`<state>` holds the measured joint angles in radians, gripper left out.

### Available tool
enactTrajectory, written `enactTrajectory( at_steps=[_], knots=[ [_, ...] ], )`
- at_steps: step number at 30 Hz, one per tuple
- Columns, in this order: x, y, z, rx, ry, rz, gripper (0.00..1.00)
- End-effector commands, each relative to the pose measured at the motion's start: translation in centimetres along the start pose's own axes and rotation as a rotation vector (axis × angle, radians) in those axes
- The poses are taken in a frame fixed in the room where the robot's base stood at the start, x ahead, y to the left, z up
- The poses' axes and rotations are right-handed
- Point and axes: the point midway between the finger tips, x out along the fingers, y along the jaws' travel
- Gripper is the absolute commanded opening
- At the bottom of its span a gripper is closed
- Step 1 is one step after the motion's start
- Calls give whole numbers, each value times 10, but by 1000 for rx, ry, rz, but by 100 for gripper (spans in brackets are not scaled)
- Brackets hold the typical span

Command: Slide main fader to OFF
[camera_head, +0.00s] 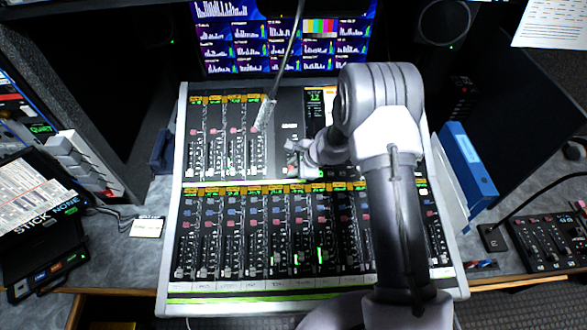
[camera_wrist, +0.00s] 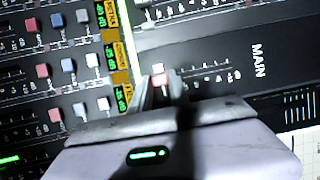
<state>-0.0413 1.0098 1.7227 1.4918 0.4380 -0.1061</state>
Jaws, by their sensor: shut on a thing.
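The main fader's knob (camera_wrist: 158,78), small with a red and white face, shows between my fingertips in the wrist view. It sits at the left end of a scale of marks on the dark panel labelled MAIN (camera_wrist: 258,62). My gripper (camera_wrist: 160,92) is shut on this knob, fingers reaching down to the panel. In the head view my gripper (camera_head: 294,158) is at the middle of the mixing console (camera_head: 180,150), just above the lower fader bank. My fingers and wrist hide part of the fader's slot. I cannot read an OFF mark.
Channel strips with coloured knobs (camera_wrist: 68,65) lie close beside my fingers. A thin boom (camera_head: 287,55) crosses above the console. Monitors (camera_head: 280,40) stand behind it. A blue binder (camera_head: 468,170) and a small control box (camera_head: 545,240) are at the right.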

Motion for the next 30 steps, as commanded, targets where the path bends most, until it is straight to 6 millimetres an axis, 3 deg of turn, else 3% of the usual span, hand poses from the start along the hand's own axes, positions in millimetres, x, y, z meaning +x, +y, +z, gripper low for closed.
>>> enactTrajectory(
  at_steps=[1, 2, 5, 14, 17, 20, 30],
  knots=[
    [2, 6, -1, 1, 2, 12, 0],
    [2, 7, -1, 1, 2, 12, 26],
    [2, 6, -1, 1, 2, 11, 44],
    [0, 4, -1, 1, 1, 7, 44],
    [-8, 3, -1, 1, 1, 6, 44],
    [-30, 2, 0, 2, 1, 5, 44],
    [-137, 1, 0, 1, 2, 6, 44]
  ],
)
